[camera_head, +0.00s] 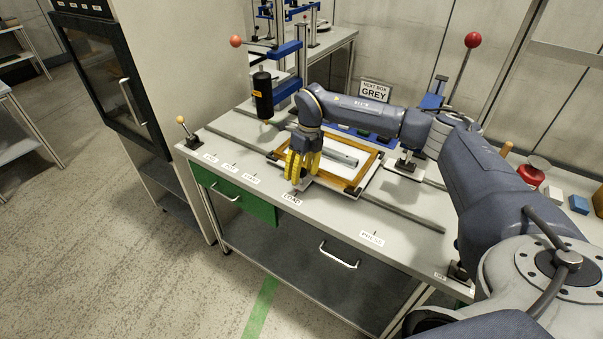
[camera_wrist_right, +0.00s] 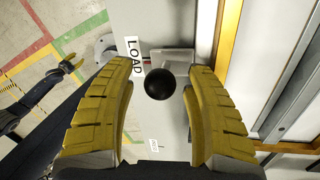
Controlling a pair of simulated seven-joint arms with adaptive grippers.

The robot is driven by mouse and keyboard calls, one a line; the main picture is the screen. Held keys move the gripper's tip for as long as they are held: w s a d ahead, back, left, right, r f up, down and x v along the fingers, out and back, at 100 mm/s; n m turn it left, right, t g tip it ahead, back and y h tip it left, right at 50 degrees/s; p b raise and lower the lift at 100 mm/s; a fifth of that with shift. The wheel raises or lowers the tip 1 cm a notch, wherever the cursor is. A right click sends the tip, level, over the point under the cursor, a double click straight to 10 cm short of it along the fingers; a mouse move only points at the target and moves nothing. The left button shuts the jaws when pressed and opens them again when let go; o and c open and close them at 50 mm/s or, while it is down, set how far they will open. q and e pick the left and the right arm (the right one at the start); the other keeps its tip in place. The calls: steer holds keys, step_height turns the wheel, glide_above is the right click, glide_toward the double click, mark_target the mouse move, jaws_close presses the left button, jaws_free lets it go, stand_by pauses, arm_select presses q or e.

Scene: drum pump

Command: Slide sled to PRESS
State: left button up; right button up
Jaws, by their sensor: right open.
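The sled is a pale plate with a wooden frame (camera_head: 368,173) on the bench, beside the LOAD label (camera_head: 291,199). Its wooden edge also shows in the right wrist view (camera_wrist_right: 231,40). My right gripper (camera_head: 298,178), with yellow fingers, is low at the sled's front edge. In the right wrist view, a black ball knob (camera_wrist_right: 158,84) sits between its open fingers, with a gap on each side. The PRESS label (camera_head: 372,238) is farther right along the bench front. A dark arm with a yellowish tip, probably my left gripper (camera_wrist_right: 70,64), shows small in the right wrist view; its jaws are unclear.
Rails (camera_head: 416,219) run along the bench top on both sides of the sled. A blue press with an orange-knobbed lever (camera_head: 236,41) stands behind on the left. A red-knobbed lever (camera_head: 473,40) stands at the back right. The bench around the PRESS label looks clear.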

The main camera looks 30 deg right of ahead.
jaws_close()
stand_by(0.5)
